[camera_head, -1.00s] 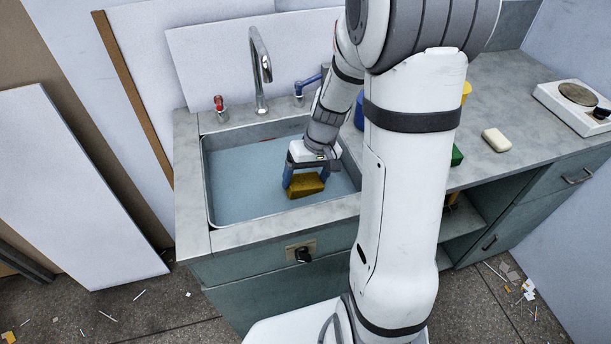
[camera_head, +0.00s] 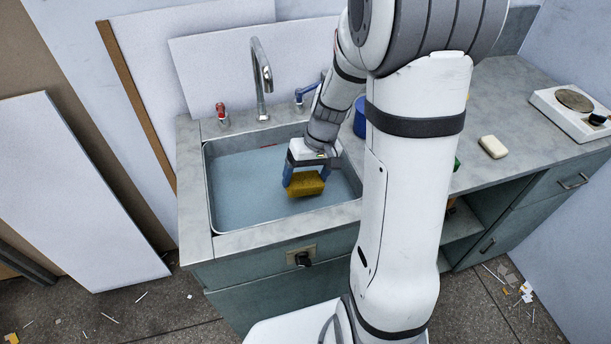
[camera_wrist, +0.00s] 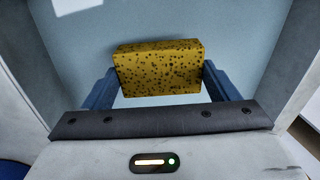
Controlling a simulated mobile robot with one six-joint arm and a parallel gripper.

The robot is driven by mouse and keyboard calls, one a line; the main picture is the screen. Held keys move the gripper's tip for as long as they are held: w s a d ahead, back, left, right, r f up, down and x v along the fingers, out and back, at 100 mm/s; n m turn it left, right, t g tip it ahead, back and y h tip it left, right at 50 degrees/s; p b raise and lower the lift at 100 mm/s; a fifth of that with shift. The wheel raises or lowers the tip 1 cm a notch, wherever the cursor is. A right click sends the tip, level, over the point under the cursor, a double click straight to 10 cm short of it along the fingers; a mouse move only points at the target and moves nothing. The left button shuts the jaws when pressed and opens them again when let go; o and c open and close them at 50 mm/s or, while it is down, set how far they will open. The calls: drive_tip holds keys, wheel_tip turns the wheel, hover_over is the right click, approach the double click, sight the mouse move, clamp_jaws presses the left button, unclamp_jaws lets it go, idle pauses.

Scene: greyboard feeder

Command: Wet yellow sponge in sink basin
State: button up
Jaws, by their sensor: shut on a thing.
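The yellow sponge (camera_head: 306,184) is held between the two blue fingers of my gripper (camera_head: 304,178), over the right part of the sink basin (camera_head: 232,196). The basin has a pale blue inside; I cannot tell surely whether that is water. In the wrist view the sponge (camera_wrist: 160,68) is dotted with dark pores and sits squeezed between the fingertips of my gripper (camera_wrist: 160,80). I cannot tell whether the sponge touches the blue surface below it.
A chrome faucet (camera_head: 262,80) stands behind the basin, with a red tap (camera_head: 221,114) and a blue lever (camera_head: 306,92) beside it. A white soap bar (camera_head: 493,147) and a hot plate (camera_head: 575,108) are on the right counter. My arm hides part of the counter.

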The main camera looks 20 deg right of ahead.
sight(307, 179)
drive_tip(key=shift+a+r+p+v, duration=0.1)
drive_tip(key=shift+a+p+v, duration=0.2)
drive_tip(key=shift+p+v, duration=0.75)
drive_tip(key=shift+a+r+p+v, duration=0.1)
drive_tip(key=shift+a+p+v, duration=0.35)
drive_tip(key=shift+v, duration=1)
drive_tip(key=shift+a+r+p+v, duration=0.1)
drive_tip(key=shift+a+p+v, duration=0.05)
drive_tip(key=shift+p+v, duration=1)
drive_tip(key=shift+a+p+v, duration=0.25)
drive_tip(key=shift+p+v, duration=0.35)
drive_tip(key=shift+v, duration=0.35)
drive_tip(key=shift+a+p+v, duration=0.2)
drive_tip(key=shift+p+v, duration=0.4)
drive_tip(key=shift+v, duration=0.4)
drive_tip(key=shift+r, duration=0.1)
